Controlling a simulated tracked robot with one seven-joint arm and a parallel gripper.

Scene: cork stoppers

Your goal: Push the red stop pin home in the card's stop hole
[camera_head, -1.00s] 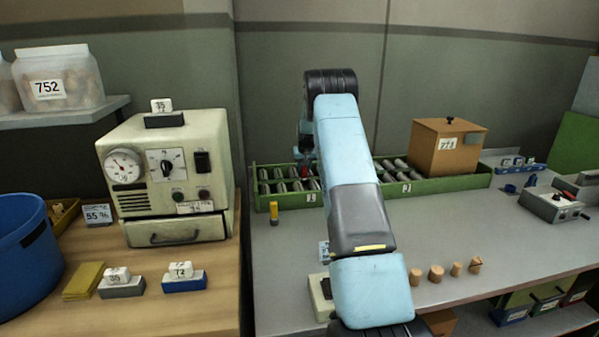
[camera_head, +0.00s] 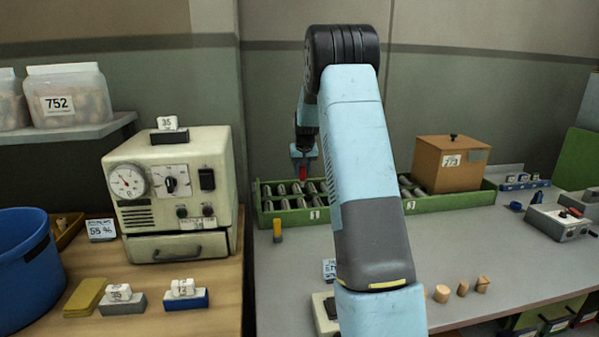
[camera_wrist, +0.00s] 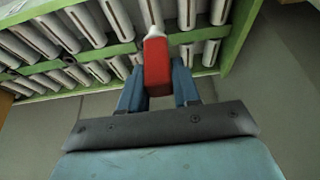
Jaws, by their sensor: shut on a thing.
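The red stop pin (camera_wrist: 157,66), a red block with a pale tip, is held between the two blue fingers of my gripper (camera_wrist: 159,88) in the wrist view. In the head view my gripper (camera_head: 303,155) hangs above the left part of a green tray, and the red pin (camera_head: 302,173) shows below it. The pin's pale tip points away from my fingers, toward the tray's rows of metal cylinders; I cannot tell whether it touches anything. I cannot make out the card's stop hole in either view.
The green tray (camera_head: 373,212) with metal cylinders runs along the wall. A brown box (camera_head: 447,172) stands at its right. A yellow peg (camera_head: 278,233) stands in front. Several corks stand on the grey bench (camera_head: 500,240), partly hidden by my arm. A dial machine (camera_head: 165,185) stands left.

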